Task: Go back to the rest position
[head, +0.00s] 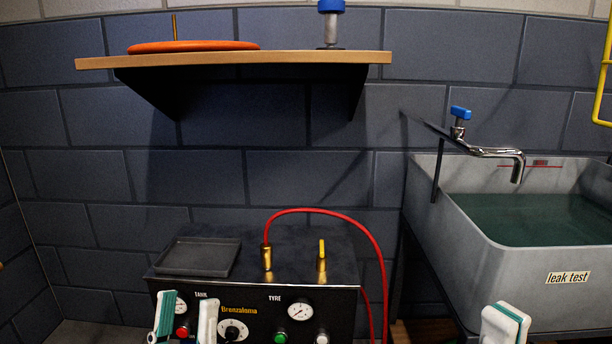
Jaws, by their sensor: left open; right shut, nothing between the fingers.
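My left gripper (185,318) shows at the bottom edge of the head view, in front of the lower left of the black compressor box. Its two white and green fingers stand apart with nothing between them. My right gripper (505,324) shows at the bottom right, in front of the sink. Its fingers are together and it holds nothing. The rest of both arms is below the picture.
The black box (254,299) carries gauges, buttons, a dark tray (198,257) and a red hose (345,219). A grey sink (520,262) with water and a tap (497,152) stands right. A wooden shelf (290,58) holds an orange disc (193,47) and a blue-topped item (331,22).

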